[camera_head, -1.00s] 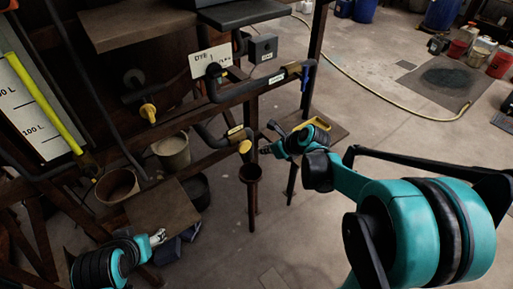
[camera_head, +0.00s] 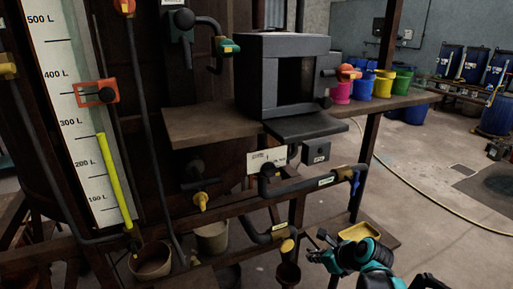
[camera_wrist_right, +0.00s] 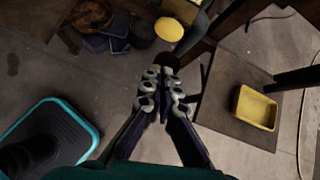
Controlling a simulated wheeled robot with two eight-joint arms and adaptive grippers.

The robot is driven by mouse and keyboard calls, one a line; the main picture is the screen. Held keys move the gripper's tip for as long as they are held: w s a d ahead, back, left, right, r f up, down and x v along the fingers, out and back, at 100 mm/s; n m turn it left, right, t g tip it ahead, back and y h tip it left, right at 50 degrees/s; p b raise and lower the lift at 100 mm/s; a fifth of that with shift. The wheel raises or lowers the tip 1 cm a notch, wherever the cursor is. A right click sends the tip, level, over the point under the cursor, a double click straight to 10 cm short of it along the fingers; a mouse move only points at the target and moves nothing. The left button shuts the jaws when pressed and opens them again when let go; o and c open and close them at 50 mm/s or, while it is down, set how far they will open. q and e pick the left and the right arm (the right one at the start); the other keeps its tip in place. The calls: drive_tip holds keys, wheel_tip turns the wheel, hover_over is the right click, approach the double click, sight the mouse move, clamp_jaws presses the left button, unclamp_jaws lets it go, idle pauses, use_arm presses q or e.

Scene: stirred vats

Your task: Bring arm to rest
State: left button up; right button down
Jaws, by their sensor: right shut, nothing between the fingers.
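My right gripper (camera_head: 318,246) is at the bottom of the head view, below the dark pipe with a yellow-ended outlet. In the right wrist view my right gripper (camera_wrist_right: 165,88) is shut, with nothing between its fingers. The yellow tray (camera_wrist_right: 255,107) lies on a low brown shelf (camera_wrist_right: 222,75) to the right of the fingers, apart from them. In the head view the yellow tray (camera_head: 361,232) is just behind my right wrist. My left arm and gripper are outside both current views.
A pipe with a blue handle (camera_head: 355,181) runs above my right gripper. The vat gauge (camera_head: 75,115) is at left, and a brown bucket (camera_head: 150,262) stands below it. Colored buckets (camera_head: 382,84) line the back shelf. Open floor (camera_head: 440,225) is at right.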

use_arm(q)
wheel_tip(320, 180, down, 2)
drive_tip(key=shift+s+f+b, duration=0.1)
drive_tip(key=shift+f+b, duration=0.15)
drive_tip(key=shift+b, duration=1)
use_arm(e)
drive_tip(key=s+a+f+n+h, duration=0.1)
drive_tip(key=s+a+n, duration=0.1)
drive_tip(key=s+n, duration=0.7)
drive_tip(key=s+a+f+n+h, duration=0.1)
drive_tip(key=s+n, duration=0.9)
drive_tip(key=n, duration=1)
drive_tip(key=shift+a+g+h, duration=0.3)
drive_tip(key=shift+a+h, duration=0.1)
drive_tip(key=shift+h, duration=0.4)
